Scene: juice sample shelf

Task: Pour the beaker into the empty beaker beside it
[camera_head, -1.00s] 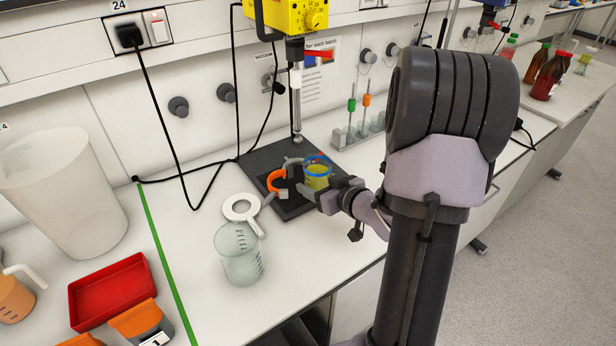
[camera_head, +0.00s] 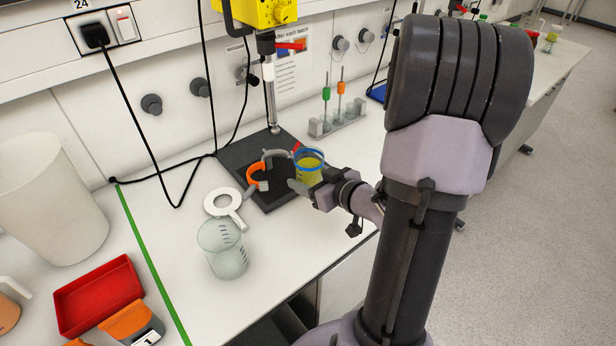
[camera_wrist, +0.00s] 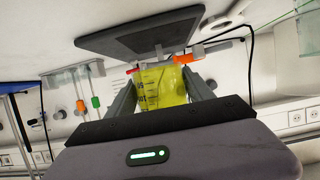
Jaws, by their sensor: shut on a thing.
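The beaker with yellow liquid (camera_head: 309,172) has a blue rim band and is held in my gripper (camera_head: 306,183) above the front right of the dark stirrer plate. In the wrist view the yellow beaker (camera_wrist: 162,88) sits between the two fingers of my gripper (camera_wrist: 163,95), which is shut on it. The beaker looks about upright in the head view. The empty beaker (camera_head: 223,255), clear and with graduation marks, stands on the bench to the left and nearer the front, apart from the held one.
A white ring with a handle (camera_head: 225,203) lies behind the empty beaker. The dark plate (camera_head: 236,158) carries an orange-and-grey clamp (camera_head: 258,176) beside the held beaker. A mixer shaft (camera_head: 271,105) hangs above. A red tray (camera_head: 99,296) lies left of the green line.

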